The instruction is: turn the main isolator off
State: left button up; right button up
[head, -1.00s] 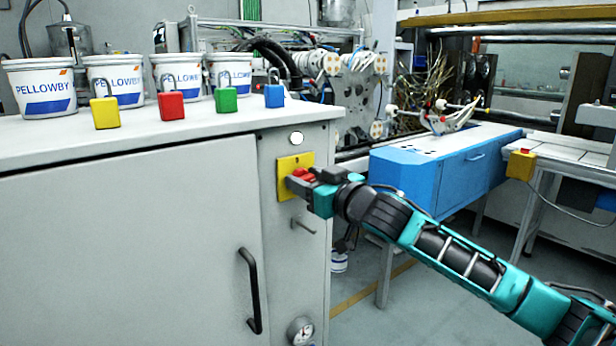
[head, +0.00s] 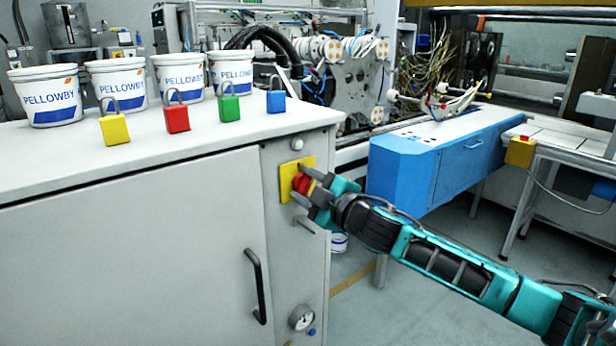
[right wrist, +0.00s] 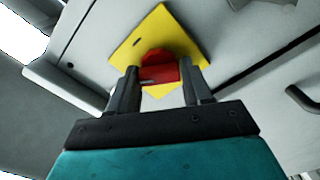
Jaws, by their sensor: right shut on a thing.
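The main isolator is a yellow plate (head: 290,168) with a red rotary handle (head: 300,184), on the narrow front panel of the grey cabinet. My right gripper (head: 304,184) is shut on the red handle, with one finger on each side of it. In the right wrist view the handle (right wrist: 160,70) sits between the two fingers, lined up squarely with the gripper. The yellow plate (right wrist: 190,50) appears tilted relative to the gripper there. The gripper hides part of the handle and any lower plate markings. My left gripper is not in view.
The grey cabinet top (head: 60,150) holds yellow (head: 115,129), red (head: 177,119), green (head: 229,109) and blue (head: 276,102) padlocks, with white tubs behind. A small round lamp (head: 297,144) is above the isolator. A black door handle (head: 256,287) and a gauge (head: 302,317) are below.

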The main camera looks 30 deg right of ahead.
jog(key=shift+r+n+p, duration=0.1)
jog(key=shift+n+p, duration=0.35)
jog(key=shift+n, duration=0.55)
jog(key=n+p, duration=0.1)
jog(key=n, duration=0.2)
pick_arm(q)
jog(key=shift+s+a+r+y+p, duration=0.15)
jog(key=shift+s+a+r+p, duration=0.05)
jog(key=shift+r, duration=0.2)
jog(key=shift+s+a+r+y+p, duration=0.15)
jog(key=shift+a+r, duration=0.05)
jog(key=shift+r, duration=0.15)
pick_arm(e)
jog(key=shift+f+n, duration=0.2)
jog(key=shift+n, duration=0.5)
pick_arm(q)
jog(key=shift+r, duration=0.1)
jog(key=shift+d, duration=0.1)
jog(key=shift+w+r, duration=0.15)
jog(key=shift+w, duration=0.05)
pick_arm(e)
jog(key=o, duration=1)
jog(key=shift+c, duration=0.2)
